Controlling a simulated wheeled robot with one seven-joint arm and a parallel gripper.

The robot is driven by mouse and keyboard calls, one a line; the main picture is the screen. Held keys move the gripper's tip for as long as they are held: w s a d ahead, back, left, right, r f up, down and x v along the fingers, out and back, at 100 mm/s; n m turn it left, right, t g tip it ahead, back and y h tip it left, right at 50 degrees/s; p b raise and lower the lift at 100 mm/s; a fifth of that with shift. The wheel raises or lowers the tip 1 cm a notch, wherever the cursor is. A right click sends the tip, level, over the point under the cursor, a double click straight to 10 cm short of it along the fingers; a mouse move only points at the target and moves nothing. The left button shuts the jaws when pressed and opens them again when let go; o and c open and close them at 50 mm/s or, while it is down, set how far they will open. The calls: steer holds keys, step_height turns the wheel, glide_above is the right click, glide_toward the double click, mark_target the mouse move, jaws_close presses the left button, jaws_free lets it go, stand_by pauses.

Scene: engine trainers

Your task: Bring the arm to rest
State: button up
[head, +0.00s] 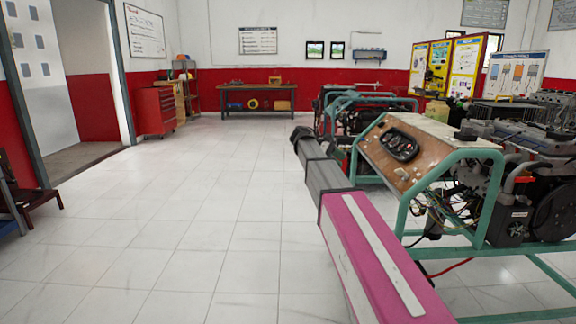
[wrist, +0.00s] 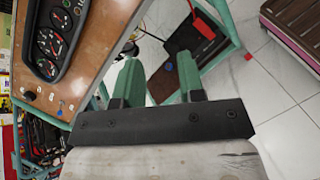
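My gripper (wrist: 159,62) shows in the wrist view with its two green fingers apart and nothing between them. In the head view my arm reaches forward from the lower right, and its dark far end (head: 300,134) is beside the engine trainers; the fingers cannot be made out there. The nearest trainer (head: 428,150) has a wooden panel with a gauge cluster (head: 400,145) on a teal frame. That gauge cluster also shows at the upper left of the wrist view (wrist: 57,38), beside my gripper.
A black battery-like box (wrist: 192,45) with a red cable sits low behind my fingers. More trainers (head: 345,105) stand farther back. A red tool cabinet (head: 156,110) and a workbench (head: 257,90) stand by the far wall. The tiled floor (head: 200,200) to the left is clear.

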steer(key=s+d+f+m+t+y, duration=0.15)
steer(key=s+f, duration=0.25)
steer(key=f, duration=0.4)
steer(key=s+f+y, duration=0.2)
steer(key=s+f, duration=0.2)
steer(key=f, duration=0.4)
steer(key=s+d+f+m+y, duration=0.1)
steer(key=s+f+y, duration=0.1)
steer(key=s+f, duration=0.35)
steer(key=s+a+f+m+y, duration=0.1)
steer(key=s+f+m+y, duration=0.2)
steer(key=s+f, duration=0.3)
steer(key=s+a+f+m+t+y, duration=0.1)
steer(key=s+a+f+m+y, duration=0.1)
steer(key=s+f, duration=0.4)
step_height(320, 180, down, 4)
steer(key=shift+s+m+y, duration=0.35)
steer(key=shift+m+y, duration=0.3)
steer(key=shift+y, duration=0.1)
steer(key=shift+a, duration=0.1)
